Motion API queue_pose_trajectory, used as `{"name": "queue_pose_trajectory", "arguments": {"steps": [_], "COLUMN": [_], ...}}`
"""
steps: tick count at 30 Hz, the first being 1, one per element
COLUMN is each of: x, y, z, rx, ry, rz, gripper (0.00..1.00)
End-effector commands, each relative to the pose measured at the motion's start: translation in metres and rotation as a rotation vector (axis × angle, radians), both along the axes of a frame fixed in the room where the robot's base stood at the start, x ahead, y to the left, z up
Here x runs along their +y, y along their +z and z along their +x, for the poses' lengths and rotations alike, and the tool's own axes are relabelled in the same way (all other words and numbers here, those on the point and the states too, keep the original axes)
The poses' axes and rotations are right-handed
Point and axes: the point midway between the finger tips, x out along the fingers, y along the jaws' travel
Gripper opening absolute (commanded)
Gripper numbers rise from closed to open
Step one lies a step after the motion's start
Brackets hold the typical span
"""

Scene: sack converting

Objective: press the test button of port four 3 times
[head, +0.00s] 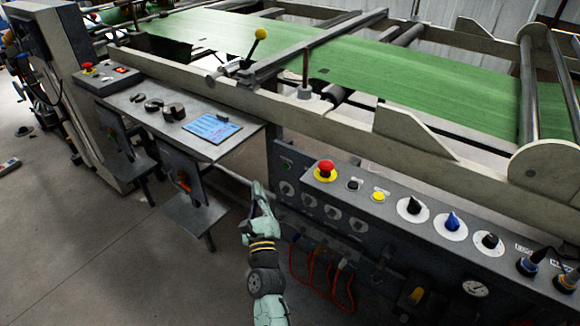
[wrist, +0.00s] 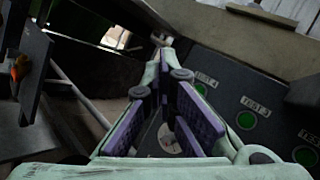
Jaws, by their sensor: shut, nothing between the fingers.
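The label "TEST 4" shows in the wrist view with a round green button (wrist: 201,88) under it, just right of my gripper's right finger and partly covered by it. In the head view a small green button (head: 287,165) sits at the left end of the dark panel. My gripper (head: 261,188) is shut and empty, just left of that panel end. In the wrist view my gripper (wrist: 164,62) points at the panel's end, left of the test 4 button. Contact with the button is not seen. A pale round port (wrist: 168,140) shows between the fingers.
A green button (wrist: 246,119) labelled "TEST 3" is right of test 4, with another (wrist: 305,155) beyond. A red emergency stop (head: 325,170) and several knobs are on the ledge above. A grey side table (head: 225,150) stands left; cables hang below the panel.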

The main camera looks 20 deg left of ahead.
Motion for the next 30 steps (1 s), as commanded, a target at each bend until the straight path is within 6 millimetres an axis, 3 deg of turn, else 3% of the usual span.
{"name": "queue_pose_trajectory", "arguments": {"steps": [8, 21, 30], "x": [-0.004, -0.025, -0.031], "y": [-0.003, -0.003, -0.001], "z": [0.012, 0.068, 0.083], "rx": [-0.002, -0.003, 0.000], "ry": [-0.002, -0.003, -0.002], "rz": [-0.001, 0.001, -0.001], "gripper": [0.00, 0.00, 0.00]}}
